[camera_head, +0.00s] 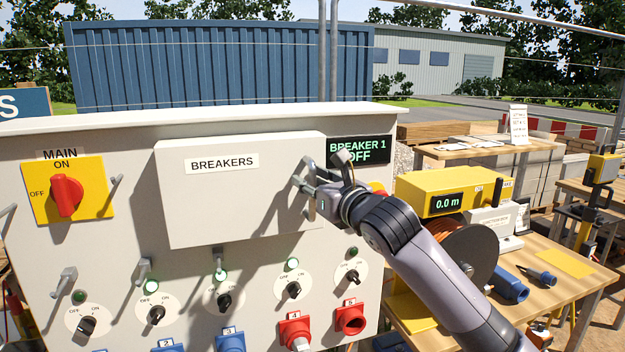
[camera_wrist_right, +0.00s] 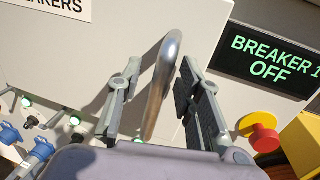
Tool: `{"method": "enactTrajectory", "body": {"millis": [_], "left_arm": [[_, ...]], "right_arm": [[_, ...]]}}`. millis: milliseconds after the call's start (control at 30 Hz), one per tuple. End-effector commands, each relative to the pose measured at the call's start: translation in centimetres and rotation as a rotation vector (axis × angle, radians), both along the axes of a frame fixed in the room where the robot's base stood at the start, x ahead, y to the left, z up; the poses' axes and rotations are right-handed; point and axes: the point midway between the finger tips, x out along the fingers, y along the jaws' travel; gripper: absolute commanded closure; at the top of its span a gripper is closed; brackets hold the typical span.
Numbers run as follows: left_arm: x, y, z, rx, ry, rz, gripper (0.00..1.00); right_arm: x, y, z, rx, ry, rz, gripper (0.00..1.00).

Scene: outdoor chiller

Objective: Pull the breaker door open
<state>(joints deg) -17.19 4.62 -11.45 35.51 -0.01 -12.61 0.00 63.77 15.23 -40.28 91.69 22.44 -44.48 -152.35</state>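The breaker door (camera_head: 230,205) is a light grey panel labelled "BREAKERS" on the front of the switch cabinet (camera_head: 30,255). It looks closed. Its curved metal handle (camera_wrist_right: 160,88) shows in the right wrist view near the door's right side. My right gripper (camera_head: 312,187) is at the door's right edge, and it also shows in the right wrist view (camera_wrist_right: 158,82). Its fingers are apart, one on each side of the handle. The right finger looks closer to the handle; contact cannot be told. My left gripper is not in view.
A display (camera_head: 358,150) reading "BREAKER 1 OFF" sits right of the door. A red main switch (camera_head: 67,195) is at the left. Several knobs, lamps and sockets line the cabinet below. A table (camera_head: 575,265) with a yellow meter (camera_head: 440,185) stands right.

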Motion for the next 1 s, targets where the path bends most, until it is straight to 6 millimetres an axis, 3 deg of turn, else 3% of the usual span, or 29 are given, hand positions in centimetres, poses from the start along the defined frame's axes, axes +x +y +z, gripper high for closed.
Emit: {"method": "enactTrajectory", "body": {"millis": [100, 600, 1000], "left_arm": [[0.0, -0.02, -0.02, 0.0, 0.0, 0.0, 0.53], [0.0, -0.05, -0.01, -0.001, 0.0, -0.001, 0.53], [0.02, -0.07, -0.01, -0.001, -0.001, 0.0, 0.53]], "right_arm": [[-0.01, -0.02, -0.03, 0.0, 0.0, 0.0, 0.68], [-0.03, -0.04, -0.01, 0.0, 0.0, 0.0, 1.0], [-0.03, -0.05, 0.0, 0.0, 0.0, -0.001, 1.0]]}}
